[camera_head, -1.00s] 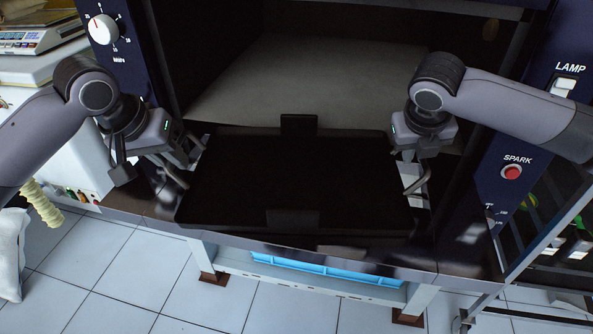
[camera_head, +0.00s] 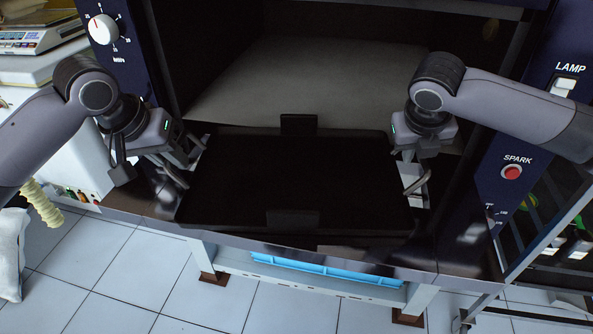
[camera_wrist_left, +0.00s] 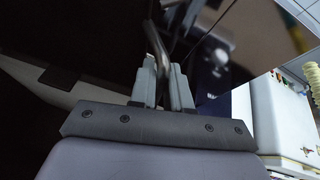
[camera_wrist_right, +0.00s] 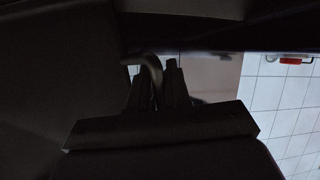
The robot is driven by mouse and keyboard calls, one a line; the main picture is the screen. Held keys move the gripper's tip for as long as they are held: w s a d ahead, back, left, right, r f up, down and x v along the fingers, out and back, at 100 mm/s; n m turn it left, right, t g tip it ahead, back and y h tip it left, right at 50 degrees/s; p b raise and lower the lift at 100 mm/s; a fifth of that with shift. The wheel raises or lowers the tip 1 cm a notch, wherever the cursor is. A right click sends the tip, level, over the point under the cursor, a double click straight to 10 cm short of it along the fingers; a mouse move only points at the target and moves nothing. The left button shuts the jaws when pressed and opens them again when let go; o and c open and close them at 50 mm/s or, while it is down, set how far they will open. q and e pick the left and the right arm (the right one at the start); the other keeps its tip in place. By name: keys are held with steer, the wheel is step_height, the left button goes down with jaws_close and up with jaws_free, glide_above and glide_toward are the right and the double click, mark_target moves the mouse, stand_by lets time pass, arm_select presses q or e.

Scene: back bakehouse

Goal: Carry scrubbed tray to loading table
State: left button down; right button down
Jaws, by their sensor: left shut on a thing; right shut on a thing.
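A dark, flat tray (camera_head: 295,185) lies level across the mouth of an oven in the head view, with a curved wire handle at each side. My left gripper (camera_head: 183,165) is shut on the tray's left handle; the left wrist view shows this handle (camera_wrist_left: 157,45) between the fingers. My right gripper (camera_head: 418,172) is shut on the right handle, which also shows between the fingers in the right wrist view (camera_wrist_right: 153,68). The tray's underside is hidden, so I cannot tell whether it touches the oven's sill. No loading table can be made out.
The oven chamber (camera_head: 310,85) opens behind the tray, with a dark blue panel and knob (camera_head: 102,29) at left and a panel with a red button (camera_head: 512,172) at right. A blue crate (camera_head: 325,270) sits below. Tiled floor (camera_head: 110,275) is clear at the front.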

arm_select(q)
steer(key=shift+r, duration=0.15)
arm_select(e)
steer(key=shift+r, duration=0.2)
